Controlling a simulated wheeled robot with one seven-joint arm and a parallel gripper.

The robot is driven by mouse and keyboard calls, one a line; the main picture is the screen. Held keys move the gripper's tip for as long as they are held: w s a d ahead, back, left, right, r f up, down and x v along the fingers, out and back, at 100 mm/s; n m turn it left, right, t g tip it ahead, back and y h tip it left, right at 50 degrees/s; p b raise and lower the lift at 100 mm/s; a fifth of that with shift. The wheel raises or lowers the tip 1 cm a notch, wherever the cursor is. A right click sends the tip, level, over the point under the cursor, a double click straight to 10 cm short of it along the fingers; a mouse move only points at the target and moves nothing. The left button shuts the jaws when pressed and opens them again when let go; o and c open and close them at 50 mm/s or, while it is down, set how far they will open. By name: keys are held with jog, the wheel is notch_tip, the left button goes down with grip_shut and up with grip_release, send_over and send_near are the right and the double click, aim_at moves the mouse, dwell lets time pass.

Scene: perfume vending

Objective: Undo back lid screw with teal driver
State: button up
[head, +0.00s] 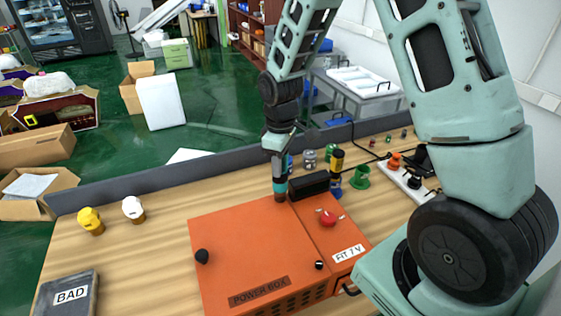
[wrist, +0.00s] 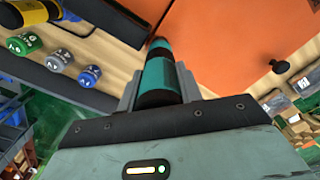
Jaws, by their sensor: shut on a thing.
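The orange power box (head: 245,245) lies on the wooden table with its "POWER BOX" label at the front. My gripper (head: 281,165) is shut on the teal driver (head: 280,187) and holds it about upright, tip down, over the back edge of the lid. The teal driver also shows between the fingers in the wrist view (wrist: 157,82). Its tip meets or nearly meets the lid near the back right corner; contact is unclear. The back lid screw is not visible, likely under the tip. A black knob (head: 202,256) is at the lid's left side, also in the wrist view (wrist: 280,66).
A black block (head: 309,184) is close right of the driver. A red valve (head: 327,217) sits on the box's right section. A yellow-black driver (head: 337,158) and a green holder (head: 360,177) stand behind. A BAD tray (head: 70,294) is front left; the table between is clear.

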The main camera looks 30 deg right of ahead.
dwell(0.3)
jog(key=shift+r+p, duration=2.85)
jog(key=shift+r, duration=0.7)
jog(key=shift+f, duration=0.1)
